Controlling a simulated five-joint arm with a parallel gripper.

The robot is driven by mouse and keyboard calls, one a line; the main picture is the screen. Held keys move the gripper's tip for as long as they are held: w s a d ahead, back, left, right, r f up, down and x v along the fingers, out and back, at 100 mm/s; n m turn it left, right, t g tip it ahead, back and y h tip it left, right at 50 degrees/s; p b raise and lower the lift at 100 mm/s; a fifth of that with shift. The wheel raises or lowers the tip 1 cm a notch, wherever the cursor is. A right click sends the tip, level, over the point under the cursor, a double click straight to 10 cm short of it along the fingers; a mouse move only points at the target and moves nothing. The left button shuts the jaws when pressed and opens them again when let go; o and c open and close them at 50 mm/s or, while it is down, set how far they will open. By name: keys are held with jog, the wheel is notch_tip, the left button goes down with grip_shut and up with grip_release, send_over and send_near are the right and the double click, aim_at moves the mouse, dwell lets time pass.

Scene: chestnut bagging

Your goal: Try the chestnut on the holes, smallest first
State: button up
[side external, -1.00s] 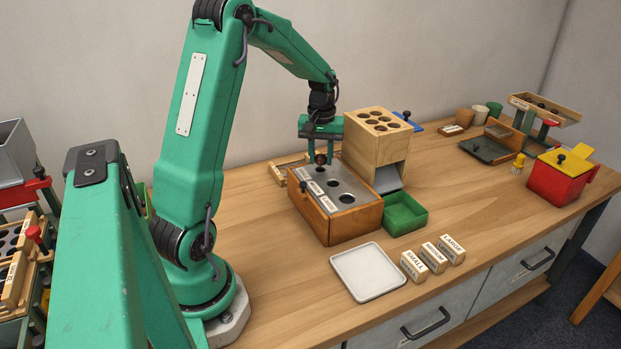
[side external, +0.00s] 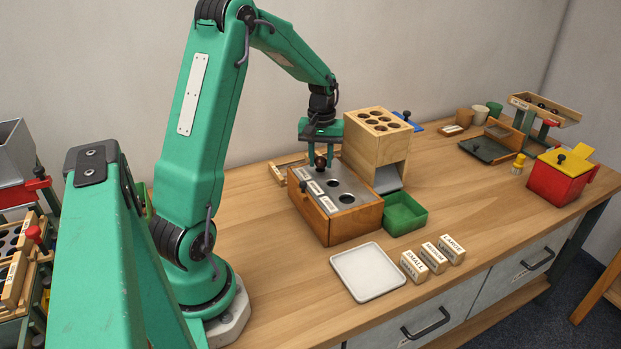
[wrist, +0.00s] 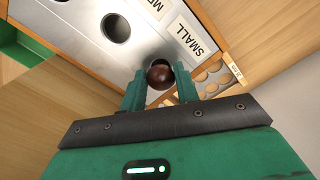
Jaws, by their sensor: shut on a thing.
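The brown chestnut (side external: 320,162) is held between the fingertips of my gripper (side external: 320,158). In the wrist view the chestnut (wrist: 159,77) lies between both fingers, beside the SMALL label (wrist: 196,38). It is at the small-hole end of the metal plate (side external: 329,197) on the wooden gauge box (side external: 355,222). The chestnut covers most of the smallest hole, and I cannot tell whether it touches the rim. The medium hole (side external: 333,183) and the large hole (side external: 346,198) are empty and uncovered.
A wooden block with several holes (side external: 380,122) stands close behind the box. A green tray (side external: 421,212) sits right of the box, a white tray (side external: 345,277) in front. SMALL, MEDIUM and LARGE blocks (side external: 433,257) stand nearby. The bench right of them is clear.

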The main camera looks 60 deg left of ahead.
aim_at(321, 158)
jog(key=o, duration=1)
jog(key=shift+o, duration=0.2)
jog(key=shift+r, duration=0.1)
jog(key=shift+r, duration=2.95)
